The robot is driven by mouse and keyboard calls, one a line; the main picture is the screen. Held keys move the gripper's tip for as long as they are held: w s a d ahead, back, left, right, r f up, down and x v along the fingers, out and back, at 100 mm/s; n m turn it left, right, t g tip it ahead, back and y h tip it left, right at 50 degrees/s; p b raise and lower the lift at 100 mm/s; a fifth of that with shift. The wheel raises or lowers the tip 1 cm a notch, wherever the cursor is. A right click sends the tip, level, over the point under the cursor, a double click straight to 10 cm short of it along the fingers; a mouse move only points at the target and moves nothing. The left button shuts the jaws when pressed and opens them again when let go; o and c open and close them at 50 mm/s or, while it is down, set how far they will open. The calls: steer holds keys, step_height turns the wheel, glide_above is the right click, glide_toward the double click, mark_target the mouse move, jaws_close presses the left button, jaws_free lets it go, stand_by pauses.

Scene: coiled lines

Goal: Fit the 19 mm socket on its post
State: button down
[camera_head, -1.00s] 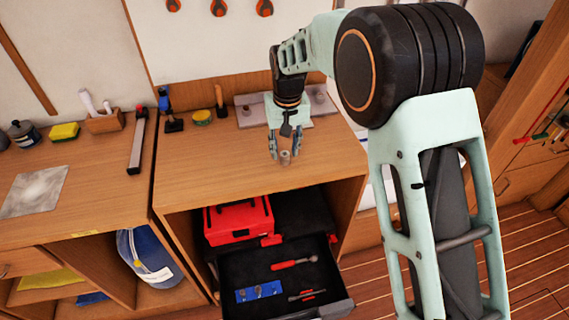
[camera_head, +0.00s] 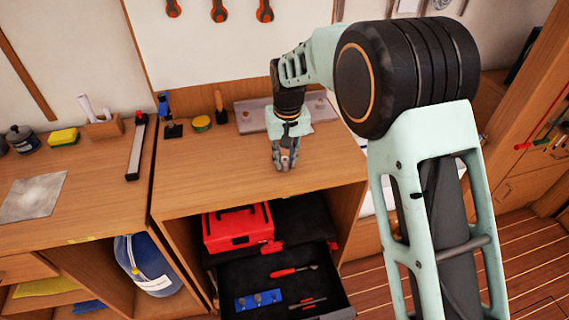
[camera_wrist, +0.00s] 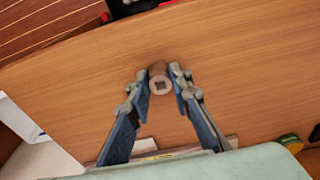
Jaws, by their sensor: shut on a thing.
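A small grey metal socket (camera_head: 285,163) stands on the wooden worktop near its front edge. In the wrist view the socket (camera_wrist: 159,80) shows its square drive hole, and a fingertip touches it on each side. My gripper (camera_head: 286,162) points down and is shut on the socket. I cannot read its size. A blue socket rail (camera_head: 247,305) lies in the open drawer below, with several small grey pieces on it. They are too small to tell bare posts from sockets.
The open black drawer (camera_head: 280,280) holds a red-handled tool (camera_head: 293,270) and another small tool (camera_head: 307,303). A red toolbox (camera_head: 237,228) sits behind it, under the worktop edge. A grey metal plate (camera_head: 252,117) lies behind my gripper. The worktop left of the socket is clear.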

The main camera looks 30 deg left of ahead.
mark_target(285, 164)
steer(key=shift+r, duration=0.45)
steer(key=shift+r+p, duration=0.95)
steer(key=shift+r, duration=0.15)
